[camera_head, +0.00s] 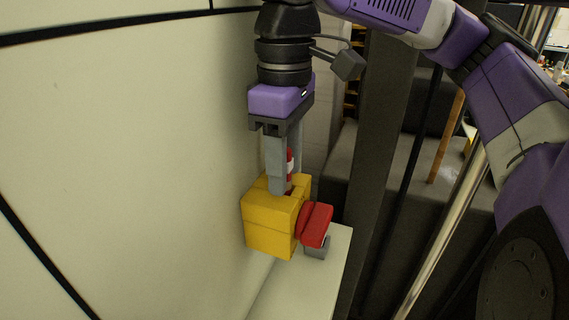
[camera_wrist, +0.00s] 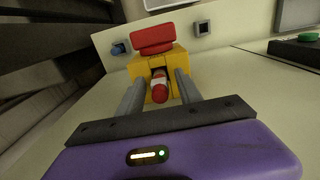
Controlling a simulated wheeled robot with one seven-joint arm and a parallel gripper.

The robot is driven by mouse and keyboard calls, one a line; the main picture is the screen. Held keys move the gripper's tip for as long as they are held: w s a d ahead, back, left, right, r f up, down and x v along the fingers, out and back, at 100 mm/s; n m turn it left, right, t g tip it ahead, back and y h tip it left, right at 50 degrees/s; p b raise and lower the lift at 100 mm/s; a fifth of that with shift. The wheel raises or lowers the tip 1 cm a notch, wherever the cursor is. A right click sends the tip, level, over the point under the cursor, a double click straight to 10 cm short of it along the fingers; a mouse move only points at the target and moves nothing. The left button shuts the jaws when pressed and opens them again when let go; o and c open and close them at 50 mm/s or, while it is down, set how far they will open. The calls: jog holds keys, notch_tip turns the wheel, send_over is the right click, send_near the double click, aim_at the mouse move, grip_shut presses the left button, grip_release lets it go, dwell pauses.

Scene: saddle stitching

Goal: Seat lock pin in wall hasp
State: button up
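The wall hasp is a yellow block (camera_head: 272,222) against the pale wall, with a red part (camera_head: 316,224) on its right side. The yellow block also shows in the wrist view (camera_wrist: 178,66), with the red part (camera_wrist: 152,39) beyond it. The lock pin (camera_head: 290,160), red with a white band, stands upright at the top of the block between my fingers. In the wrist view the pin's red end (camera_wrist: 160,92) points toward the camera. My gripper (camera_head: 284,186) points down with its fingertips at the block's top. Gaps beside the pin in the wrist view show the fingers apart. The pin's lower end is hidden.
A white ledge (camera_head: 318,275) lies below the block. A small grey piece (camera_head: 317,248) is under the red part. A dark post (camera_head: 385,140) stands to the right. In the wrist view, a dark box with a green button (camera_wrist: 307,38) is at the right.

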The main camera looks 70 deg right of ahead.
notch_tip(320, 180, up, 12)
jog(key=shift+r, duration=0.15)
dwell(0.7)
jog(key=shift+s, duration=0.15)
dwell(0.4)
